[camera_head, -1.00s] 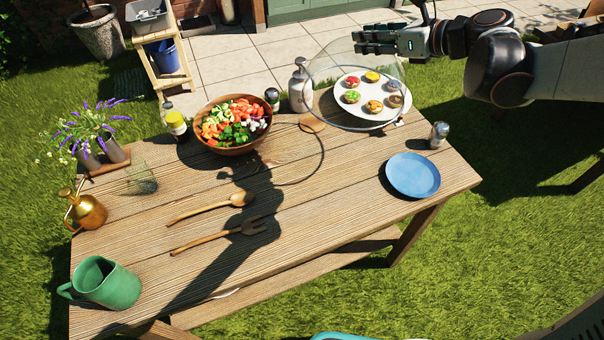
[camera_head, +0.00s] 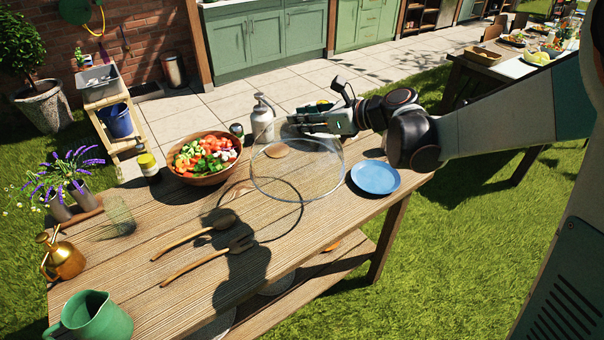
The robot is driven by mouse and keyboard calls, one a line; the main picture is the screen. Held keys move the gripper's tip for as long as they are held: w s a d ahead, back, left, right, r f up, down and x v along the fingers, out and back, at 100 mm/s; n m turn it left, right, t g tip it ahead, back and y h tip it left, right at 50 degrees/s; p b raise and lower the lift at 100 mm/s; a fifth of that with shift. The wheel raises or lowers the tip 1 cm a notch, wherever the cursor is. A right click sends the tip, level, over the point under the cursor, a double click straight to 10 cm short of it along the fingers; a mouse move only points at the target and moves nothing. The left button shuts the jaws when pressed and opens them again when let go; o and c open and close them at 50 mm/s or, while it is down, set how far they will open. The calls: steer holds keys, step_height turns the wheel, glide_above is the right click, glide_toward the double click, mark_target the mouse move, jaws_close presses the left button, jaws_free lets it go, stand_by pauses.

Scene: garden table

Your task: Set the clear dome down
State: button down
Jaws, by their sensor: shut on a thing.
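The clear dome (camera_head: 298,182) hangs from my gripper (camera_head: 308,121) in the middle of the table. My gripper is shut on its top, from the right. The dome is roughly upright with its open rim down. Its ring-shaped shadow falls on the wood to the lower left, apart from the rim, so it looks held above the table. The white plate of small tarts is mostly or fully hidden behind my gripper and arm.
A salad bowl (camera_head: 204,158) and metal bottle (camera_head: 262,119) stand left of the dome; a blue plate (camera_head: 375,178) lies to its right. A wooden spoon (camera_head: 194,238) and fork (camera_head: 208,263) lie in front. A green jug (camera_head: 96,319) stands at front left.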

mark_target(336, 162)
step_height(336, 162, down, 13)
steer(key=b, duration=0.5)
steer(key=shift+f, duration=0.3)
steer(key=c, duration=1.3)
jaws_free()
steer(key=p+v, duration=0.4)
steer(key=v, duration=0.8)
